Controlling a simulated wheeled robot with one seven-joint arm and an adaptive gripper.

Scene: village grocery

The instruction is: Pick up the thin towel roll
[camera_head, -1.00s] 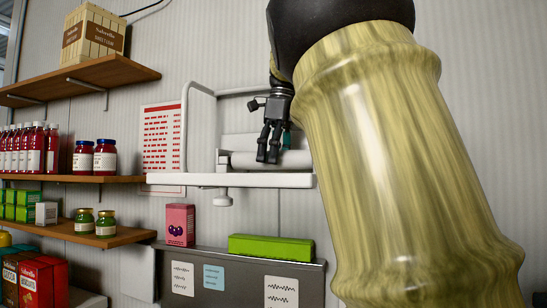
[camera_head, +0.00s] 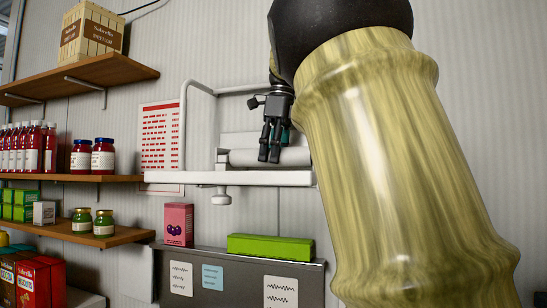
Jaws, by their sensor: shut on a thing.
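The thin towel roll (camera_head: 244,158) is a white cylinder lying on its side on a white wall-mounted rack (camera_head: 200,178), in the middle of the head view. My gripper (camera_head: 269,155) is dark and points down, with its fingers around the right part of the roll. It is shut on the roll. The roll's right end is partly hidden behind my fingers and arm. I cannot see any clear gap between the roll and the rack's shelf.
Wooden shelves (camera_head: 98,73) with bottles, jars and boxes stand at the left. Below the rack, a pink box (camera_head: 179,224) and a long green box (camera_head: 270,246) sit on a grey counter unit (camera_head: 235,263). The rack's white tube frame (camera_head: 183,125) rises left of my gripper.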

